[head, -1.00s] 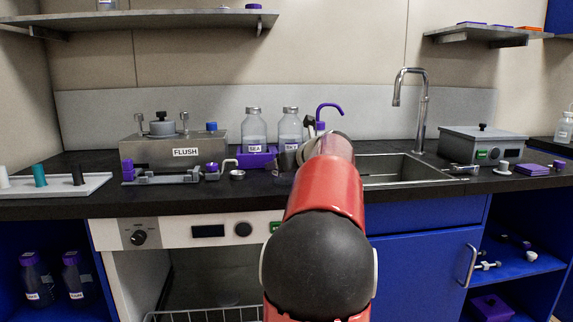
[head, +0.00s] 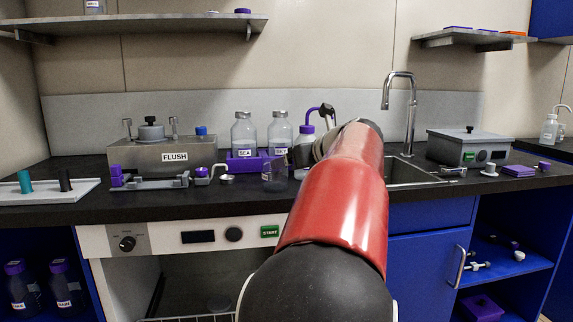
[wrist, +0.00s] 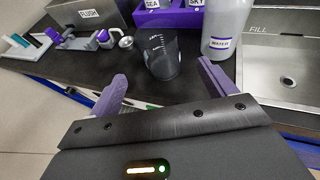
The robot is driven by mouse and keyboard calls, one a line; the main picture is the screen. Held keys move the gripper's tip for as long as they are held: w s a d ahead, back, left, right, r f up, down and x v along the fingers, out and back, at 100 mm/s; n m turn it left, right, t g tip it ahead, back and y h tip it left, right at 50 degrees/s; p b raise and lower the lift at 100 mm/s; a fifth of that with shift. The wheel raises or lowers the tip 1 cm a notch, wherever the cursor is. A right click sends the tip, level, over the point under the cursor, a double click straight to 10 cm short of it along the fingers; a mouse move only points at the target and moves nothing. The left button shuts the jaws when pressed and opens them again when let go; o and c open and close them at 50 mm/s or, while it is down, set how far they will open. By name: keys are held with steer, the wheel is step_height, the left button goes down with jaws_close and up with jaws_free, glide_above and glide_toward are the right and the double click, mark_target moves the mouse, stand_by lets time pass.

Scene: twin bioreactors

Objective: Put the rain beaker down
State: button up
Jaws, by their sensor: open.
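A clear dark-tinted beaker (wrist: 160,52) with faint markings stands upright on the black counter (wrist: 190,92) in the wrist view. No name on it can be read. In the head view the beaker (head: 274,174) shows just left of my red arm, in front of the purple bottle rack. My gripper (wrist: 162,72) is open, with its two purple fingers spread wide on the near side of the beaker. The fingertips appear apart from its wall. My gripper is hidden behind my arm in the head view.
Bottles labelled SEA (head: 244,134) and SKY (head: 280,136) stand in the rack behind the beaker. A white WATER bottle (wrist: 226,28) stands close to its right, beside the sink (wrist: 280,70). Clamp parts and the FLUSH unit (head: 160,157) lie to the left.

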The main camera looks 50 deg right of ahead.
steer(key=shift+v, duration=0.8)
steer(key=w+a+f+n+g+y, duration=0.1)
steer(key=a+f+n+y, duration=0.1)
steer(key=a+f+n, duration=0.5)
steer(key=w+a+f+n+g+y, duration=0.15)
steer(key=a+n, duration=0.35)
steer(key=a, duration=0.6)
steer(key=a+f+n+g+y, duration=0.1)
steer(key=a+f+n+y, duration=0.15)
steer(key=a+n, duration=0.5)
steer(key=s+a+f+n+g+h, duration=0.1)
steer(key=s+a+f+n+g, duration=0.1)
steer(key=s+a+f+n, duration=0.4)
steer(key=s+a+f+n+g, duration=0.2)
steer(key=s+a+f+n, duration=0.4)
steer(key=n, duration=0.8)
steer(key=a+f, duration=0.2)
steer(key=a, duration=0.1)
steer(key=shift+a+f+h, duration=0.3)
steer(key=shift+f+h, duration=0.1)
